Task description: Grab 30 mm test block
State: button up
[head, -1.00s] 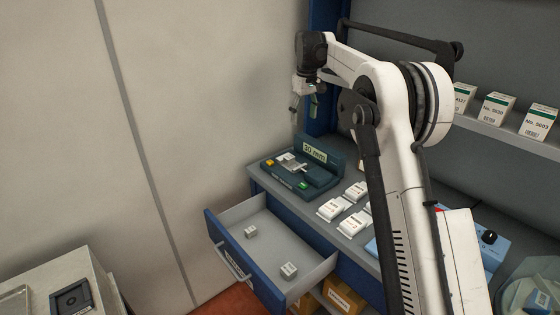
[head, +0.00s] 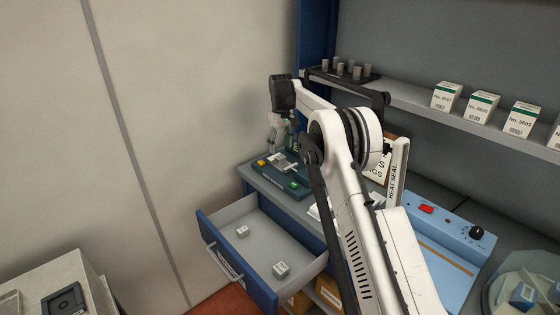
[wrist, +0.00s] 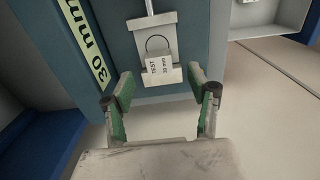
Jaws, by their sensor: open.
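The test block (wrist: 158,70), a small light block lettered "TEST 30 mm", sits on a metal plate of the dark teal device (head: 278,183) in the wrist view. A yellow-green "30 mm" sign (wrist: 85,42) is beside it. My gripper (wrist: 160,84) is open, with its green-padded fingers spread to either side of the block's near end. Nothing is held, and I cannot tell whether a finger touches it. In the head view my gripper (head: 283,138) hangs over the back of the device, and the block is too small to make out.
An open drawer (head: 217,216) below holds two small blocks (head: 281,269). A blue heat-seal unit (head: 440,235) stands to the right. A shelf (head: 410,102) behind bears several boxes and a dark rack of grey cylinders (head: 343,72). A plain wall (head: 190,120) is at left.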

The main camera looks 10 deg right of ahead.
aim_at(280, 157)
jog(key=shift+w+f+p, duration=0.15)
jog(key=shift+f+p, duration=0.1)
jog(key=shift+f, duration=1.3)
jog(key=shift+w+f+p, duration=0.15)
jog(key=shift+f+p, duration=0.1)
jog(key=shift+f, duration=1.3)
jog(key=shift+c, duration=0.5)
grip_shut()
